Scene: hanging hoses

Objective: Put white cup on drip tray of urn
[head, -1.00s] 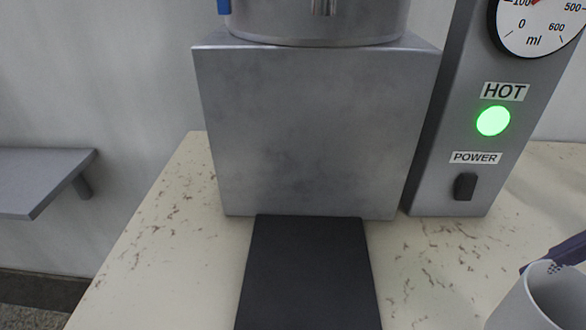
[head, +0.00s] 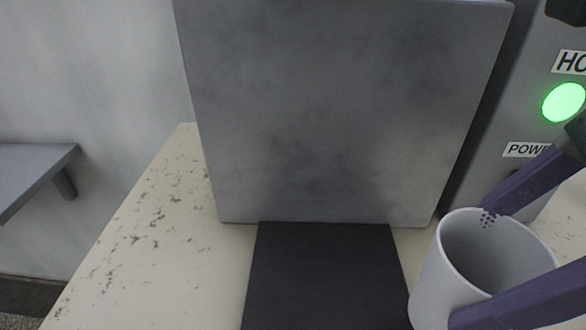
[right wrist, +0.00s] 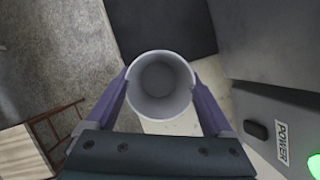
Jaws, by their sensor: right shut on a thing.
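The white cup (head: 432,278) is upright and looks empty, at the lower right of the head view. My right gripper (head: 474,267) is shut on the cup, with a purple finger on either side. The right wrist view looks down into the cup (right wrist: 160,88) between the fingers. The black drip tray (head: 322,280) lies flat at the foot of the urn's grey metal body (head: 340,110). The cup is to the right of the tray; its bottom is out of view, so its height is unclear. My left gripper is not in view.
A grey control panel with a lit green HOT lamp (head: 564,102) and a POWER label (head: 527,149) stands at the right, close behind the right fingers. The speckled counter (head: 150,240) is bare left of the tray. A grey shelf (head: 30,175) is at far left.

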